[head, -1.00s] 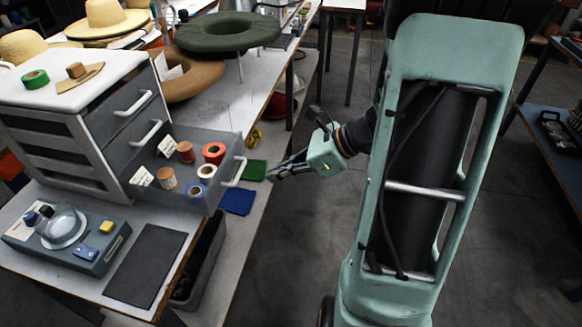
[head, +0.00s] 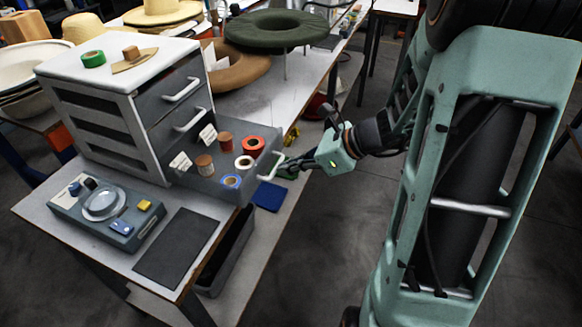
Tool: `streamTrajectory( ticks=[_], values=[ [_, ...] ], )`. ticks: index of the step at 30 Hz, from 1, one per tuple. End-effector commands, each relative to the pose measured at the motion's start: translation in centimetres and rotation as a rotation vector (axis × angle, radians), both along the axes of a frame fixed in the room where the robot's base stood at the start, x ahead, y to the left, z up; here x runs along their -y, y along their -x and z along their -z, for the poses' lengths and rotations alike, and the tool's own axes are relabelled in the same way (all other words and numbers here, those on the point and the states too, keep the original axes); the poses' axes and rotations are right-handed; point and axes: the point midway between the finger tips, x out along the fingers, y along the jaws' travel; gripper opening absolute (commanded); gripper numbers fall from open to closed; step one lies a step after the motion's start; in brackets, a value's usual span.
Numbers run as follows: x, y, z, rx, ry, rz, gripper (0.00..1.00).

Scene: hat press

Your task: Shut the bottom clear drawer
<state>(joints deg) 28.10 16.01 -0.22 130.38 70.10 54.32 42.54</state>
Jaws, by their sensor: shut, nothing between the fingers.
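The bottom clear drawer (head: 217,186) sticks far out of the white drawer cabinet (head: 112,72) in the head view. It holds tape rolls, thread spools and small white cards. Its pale bar handle (head: 270,167) is on the front face, at the right. My gripper (head: 286,167) is shut and empty, just right of the handle, with its fingers pointing at the drawer front. I cannot tell whether the fingertips touch the handle. The two drawers above look shut.
A grey device with a round dial (head: 105,205) and a dark mat (head: 178,247) lie on the table before the cabinet. A dark bin (head: 226,252) stands below the table edge. Hats and a green ring cushion (head: 276,28) are behind.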

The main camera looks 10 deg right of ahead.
Motion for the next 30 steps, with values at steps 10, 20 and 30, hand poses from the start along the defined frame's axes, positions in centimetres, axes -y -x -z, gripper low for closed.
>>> streamTrajectory(
  ticks=[10,20,30],
  values=[
    [-5.3,-3.6,0.0,0.0,-0.001,-0.006,0.0],
    [-12.0,-8.6,0.0,0.0,-0.001,-0.004,0.0],
    [-16.5,-11.9,0.0,-0.001,-0.001,0.0,0.0]
  ],
)
